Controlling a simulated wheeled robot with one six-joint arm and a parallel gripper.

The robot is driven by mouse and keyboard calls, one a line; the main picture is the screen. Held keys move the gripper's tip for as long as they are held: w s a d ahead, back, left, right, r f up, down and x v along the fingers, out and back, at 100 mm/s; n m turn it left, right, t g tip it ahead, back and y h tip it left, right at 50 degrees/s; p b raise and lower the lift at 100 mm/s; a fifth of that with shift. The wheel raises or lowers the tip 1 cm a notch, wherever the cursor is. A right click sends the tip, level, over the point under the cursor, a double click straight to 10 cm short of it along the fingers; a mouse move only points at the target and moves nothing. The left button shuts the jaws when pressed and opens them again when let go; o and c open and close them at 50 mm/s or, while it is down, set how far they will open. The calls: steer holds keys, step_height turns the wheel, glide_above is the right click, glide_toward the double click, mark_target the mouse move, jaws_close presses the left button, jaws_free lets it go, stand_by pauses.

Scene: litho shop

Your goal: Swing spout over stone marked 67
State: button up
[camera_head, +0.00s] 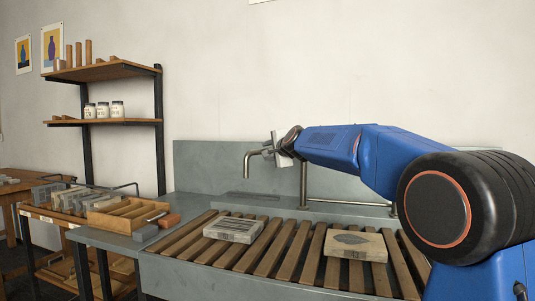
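The grey metal spout (248,164) hangs with its downturned end over the back left of the slatted sink. Its upright post (303,186) stands at the back of the sink. My gripper (270,147) is at the spout's horizontal part, seeming to touch it; whether its fingers are closed around it is too small to tell. One stone (232,229), with pale stripes on top, lies on the left slats. Another stone (356,245), beige with a dark patch, lies on the right slats. I cannot read a 67 on either stone. The spout end is behind the left stone.
The wooden slats (285,246) are bare between the stones. A wooden tray (125,216) and a brown-handled tool (165,221) are at the sink's left end. A rack of grey blocks (62,197) stands further left. A grey backsplash (215,164) closes the back.

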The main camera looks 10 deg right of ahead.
steer(key=v, duration=1.6)
steer(key=shift+s, duration=0.2)
steer(key=shift+d+r, duration=0.1)
steer(key=shift+d, duration=0.05)
